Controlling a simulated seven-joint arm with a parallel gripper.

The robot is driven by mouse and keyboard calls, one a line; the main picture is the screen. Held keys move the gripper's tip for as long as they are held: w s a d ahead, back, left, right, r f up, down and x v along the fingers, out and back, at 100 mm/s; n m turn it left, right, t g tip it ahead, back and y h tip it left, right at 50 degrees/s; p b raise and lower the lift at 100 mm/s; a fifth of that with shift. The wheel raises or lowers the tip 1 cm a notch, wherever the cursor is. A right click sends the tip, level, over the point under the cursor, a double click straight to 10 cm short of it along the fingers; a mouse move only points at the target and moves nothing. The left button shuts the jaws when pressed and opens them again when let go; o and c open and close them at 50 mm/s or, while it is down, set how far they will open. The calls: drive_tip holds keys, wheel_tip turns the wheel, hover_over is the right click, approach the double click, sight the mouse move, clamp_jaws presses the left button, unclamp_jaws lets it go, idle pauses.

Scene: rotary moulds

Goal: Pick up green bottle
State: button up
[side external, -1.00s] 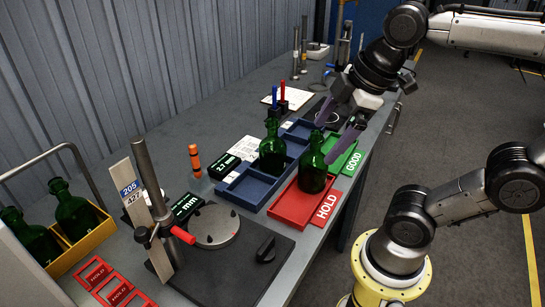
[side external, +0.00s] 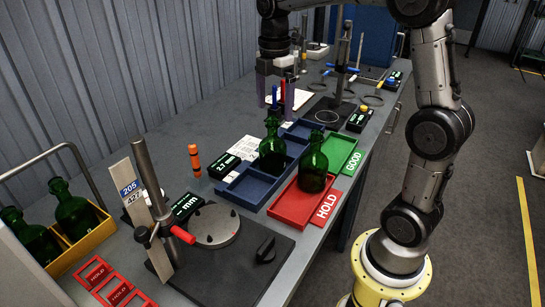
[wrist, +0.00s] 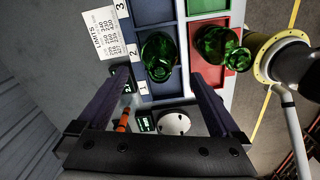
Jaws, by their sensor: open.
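Several green glass bottles are in view. One bottle (side external: 272,154) stands upright in the blue compartment tray (side external: 246,190); in the wrist view this bottle (wrist: 158,54) is in the slot beside the 2 label, seen from above between my fingers. Another bottle (side external: 314,172) stands in the red HOLD tray (side external: 293,213); it also shows in the wrist view (wrist: 212,42). Two more bottles (side external: 72,212) are in a yellow box (side external: 79,254) at left.
A green GOOD tray (side external: 345,155) adjoins the red one. A pen holder (side external: 279,106) stands behind the blue tray, near my fingers in the picture. An orange cylinder (side external: 195,161) and a gauge stand (side external: 150,190) are at left. A corrugated wall runs behind the bench.

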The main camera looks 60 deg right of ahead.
sight(273, 141)
wheel_tip(273, 141, down, 6)
drive_tip(key=shift+r, duration=0.1)
drive_tip(key=shift+w+a+f, duration=0.1)
drive_tip(key=shift+a+f, duration=0.05)
drive_tip(key=shift+f, duration=1.15)
drive_tip(key=shift+a+f, duration=0.1)
drive_tip(key=shift+f, duration=1.2)
drive_tip(key=shift+r, duration=0.1)
drive_tip(key=c, duration=1.5)
